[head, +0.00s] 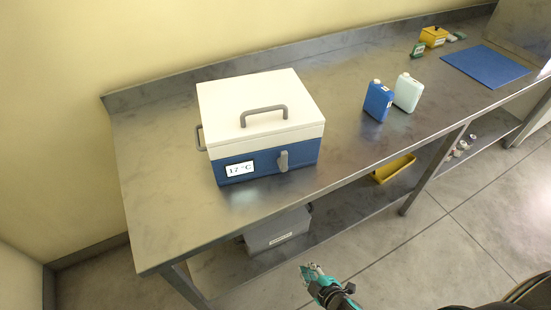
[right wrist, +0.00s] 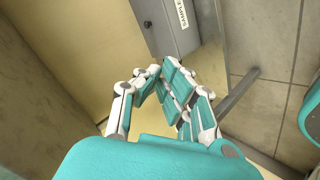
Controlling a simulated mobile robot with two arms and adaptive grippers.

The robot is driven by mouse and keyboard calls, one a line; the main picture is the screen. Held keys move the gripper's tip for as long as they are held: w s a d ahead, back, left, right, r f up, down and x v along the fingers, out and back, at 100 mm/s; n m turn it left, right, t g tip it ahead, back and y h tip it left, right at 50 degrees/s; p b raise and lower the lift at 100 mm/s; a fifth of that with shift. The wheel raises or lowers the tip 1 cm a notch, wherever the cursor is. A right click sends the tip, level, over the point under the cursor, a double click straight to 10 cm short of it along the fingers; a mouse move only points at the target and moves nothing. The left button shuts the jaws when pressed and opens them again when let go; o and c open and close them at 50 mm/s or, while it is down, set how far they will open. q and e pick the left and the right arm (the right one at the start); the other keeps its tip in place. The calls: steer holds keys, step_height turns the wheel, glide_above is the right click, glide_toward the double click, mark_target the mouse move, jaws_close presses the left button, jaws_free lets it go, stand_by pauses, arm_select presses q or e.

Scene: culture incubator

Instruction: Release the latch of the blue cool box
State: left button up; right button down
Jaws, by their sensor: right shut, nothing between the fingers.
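The blue cool box (head: 264,165) stands on the steel bench with its white lid (head: 262,96) down. A grey handle lies on top of the lid. The grey latch (head: 283,160) is on the blue front, right of a display reading 17 °C (head: 240,169), and stands upright against the lid's edge. My right gripper (head: 309,271) is in front of and below the bench edge, well apart from the box. In the right wrist view its teal fingers (right wrist: 165,88) are shut and empty. My left gripper is not in view.
On the steel bench (head: 160,215) stand a blue bottle (head: 378,101) and a pale bottle (head: 408,92), right of the box. A blue mat (head: 484,66) and a yellow container (head: 433,37) are farther right. The lower shelf holds a grey box (head: 277,231) and a yellow tray (head: 393,169).

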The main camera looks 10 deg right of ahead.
mark_target(283, 159)
steer(key=w+a+r+n+t+y+p, duration=0.1)
steer(key=a+r+n+t, duration=0.1)
steer(key=r, duration=0.9)
steer(key=w+a+r+n+t+y+p, duration=0.1)
steer(key=r+n, duration=0.3)
steer(key=r, duration=0.7)
steer(key=w+a+r+n+t+y+p, duration=0.1)
steer(key=w+a+r+n+t+y, duration=0.1)
steer(key=r, duration=1)
steer(key=shift+w+a+n+t+y, duration=0.3)
steer(key=shift+w+a+n+t, duration=0.3)
steer(key=shift+a, duration=0.4)
steer(key=shift+s, duration=0.1)
steer(key=p+x, duration=0.1)
steer(key=x, duration=0.3)
steer(key=p+x, duration=0.2)
steer(key=x, duration=0.3)
steer(key=shift+w+a+r, duration=0.1)
steer(key=shift+w+r, duration=0.1)
steer(key=shift+w, duration=0.1)
steer(key=d, duration=0.1)
steer(key=d+p, duration=0.1)
steer(key=shift+w+d+f, duration=0.15)
steer(key=shift+w+d, duration=0.15)
steer(key=shift+d, duration=0.65)
